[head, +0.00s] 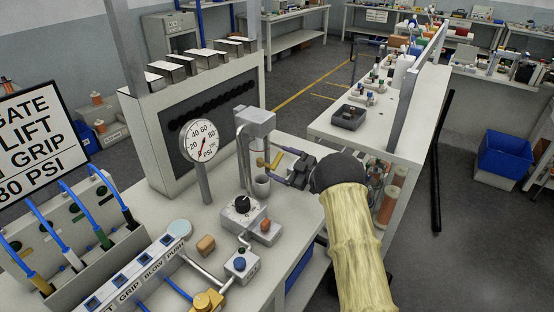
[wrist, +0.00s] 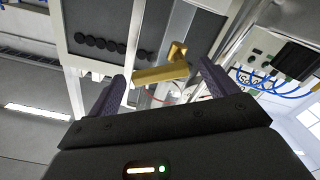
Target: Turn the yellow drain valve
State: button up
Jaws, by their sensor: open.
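The yellow drain valve (head: 270,161) is on the front of a grey metal block (head: 256,122) on a post at the bench's right side. In the wrist view, the valve (wrist: 165,73) shows a horizontal yellow bar with a short upright part at its right end. My gripper (head: 279,166) reaches in from the right, with its dark purple fingers spread near the valve. In the wrist view, the open gripper (wrist: 161,71) has one finger on each side of the bar. I cannot tell whether either finger touches it.
A small grey cup (head: 261,186) stands just below the valve. A pressure gauge (head: 202,140) on a post, a box with a black knob (head: 242,204) and a box with a blue button (head: 240,264) are close by.

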jog(key=shift+x, duration=1.1)
jog(key=shift+c, duration=0.4)
jog(key=c, duration=0.9)
jog(key=shift+f+n+b, duration=0.1)
jog(key=shift+n+b, duration=0.5)
jog(key=shift+b, duration=0.3)
jog(key=shift+s+a+r+n+b, duration=0.1)
jog(key=shift+s+r+n+b, duration=0.2)
jog(key=shift+n+b, duration=0.7)
jog(key=shift+w, duration=0.15)
jog(key=o, duration=1)
